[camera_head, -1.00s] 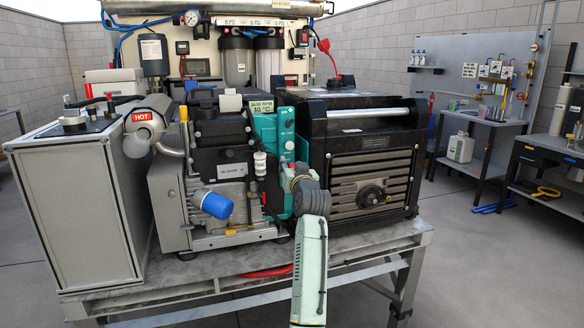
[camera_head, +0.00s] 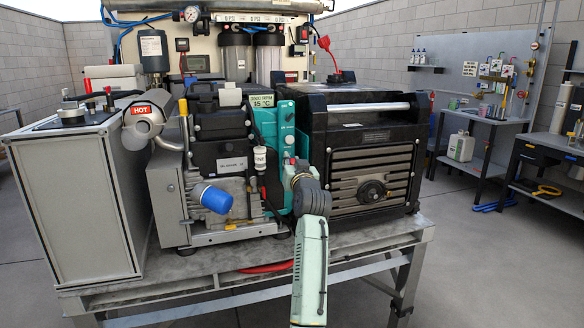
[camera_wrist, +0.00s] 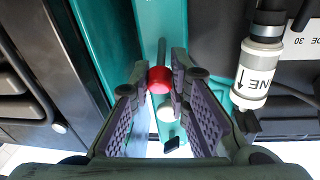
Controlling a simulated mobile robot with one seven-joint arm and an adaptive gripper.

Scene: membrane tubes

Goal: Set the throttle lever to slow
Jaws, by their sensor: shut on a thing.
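The throttle lever is a dark rod with a red knob (camera_wrist: 160,80) on the teal panel, seen in the wrist view. My gripper (camera_wrist: 162,84) has its two ribbed fingers on either side of the red knob and is shut on it. In the head view my gripper (camera_head: 292,172) reaches the lower part of the teal control panel (camera_head: 286,130), left of the black generator block. My wrist hides much of the lever there. Any slow or fast marking is too small to read.
The black generator block (camera_head: 362,160) stands close right of my gripper. The engine with a blue cap (camera_head: 217,201) and a white cylinder (camera_wrist: 260,72) stand close on the other side. A HOT-marked pipe (camera_head: 142,118) is farther left. A small display (camera_head: 263,100) tops the panel.

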